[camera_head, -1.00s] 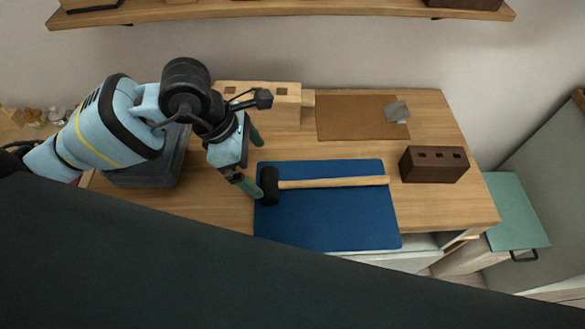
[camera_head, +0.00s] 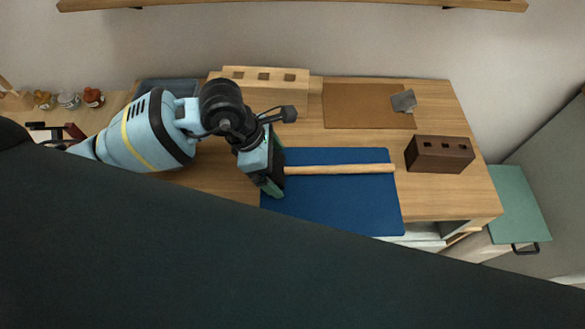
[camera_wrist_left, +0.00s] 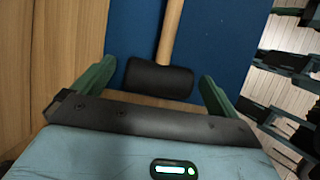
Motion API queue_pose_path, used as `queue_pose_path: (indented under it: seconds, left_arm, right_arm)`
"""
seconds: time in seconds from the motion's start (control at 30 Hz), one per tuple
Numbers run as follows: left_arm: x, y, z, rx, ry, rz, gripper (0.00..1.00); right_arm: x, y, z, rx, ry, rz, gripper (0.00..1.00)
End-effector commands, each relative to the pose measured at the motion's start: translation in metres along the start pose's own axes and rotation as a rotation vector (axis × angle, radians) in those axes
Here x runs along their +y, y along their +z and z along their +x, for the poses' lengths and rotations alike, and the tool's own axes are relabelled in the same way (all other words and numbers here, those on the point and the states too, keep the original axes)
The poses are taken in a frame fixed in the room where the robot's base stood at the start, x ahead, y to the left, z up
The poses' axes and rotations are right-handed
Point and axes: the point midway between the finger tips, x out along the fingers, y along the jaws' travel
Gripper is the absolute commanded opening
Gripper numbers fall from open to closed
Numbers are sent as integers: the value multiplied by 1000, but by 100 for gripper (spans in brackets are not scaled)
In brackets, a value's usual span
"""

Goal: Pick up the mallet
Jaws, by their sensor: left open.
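The mallet lies on a blue mat (camera_head: 330,212) on the wooden table. Its pale wooden handle (camera_head: 345,169) points right in the head view, and its black head is hidden there behind my left gripper (camera_head: 272,172). In the left wrist view the black mallet head (camera_wrist_left: 158,79) sits between the two green fingers of my left gripper (camera_wrist_left: 155,85), with a gap on both sides. The gripper is open and holds nothing. The wrist view also shows the handle (camera_wrist_left: 170,30) running away from the head. My right gripper is not in view.
A dark brown block with holes (camera_head: 439,154) stands right of the mat. A pale wooden block with holes (camera_head: 262,78) is at the back, beside a brown board (camera_head: 360,106) bearing a grey piece (camera_head: 403,101). A grey tray (camera_head: 168,88) is at the back left.

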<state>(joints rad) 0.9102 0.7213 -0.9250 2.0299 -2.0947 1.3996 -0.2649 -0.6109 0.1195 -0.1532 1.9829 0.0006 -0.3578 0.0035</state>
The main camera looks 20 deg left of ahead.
Motion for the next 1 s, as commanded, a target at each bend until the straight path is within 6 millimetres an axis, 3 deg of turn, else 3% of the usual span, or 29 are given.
queue_pose_path:
  seconds: [0.3, 0.7, 1.0]
  left_arm:
    - [0, 0, 6, 0, 0, 0, 98]
    - [0, 0, 6, 0, 0, 0, 46]
    - [0, 1, 4, -2, 1, 1, 43]
  right_arm:
    - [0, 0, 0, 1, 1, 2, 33]
    - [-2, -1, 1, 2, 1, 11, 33]
    - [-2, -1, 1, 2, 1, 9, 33]
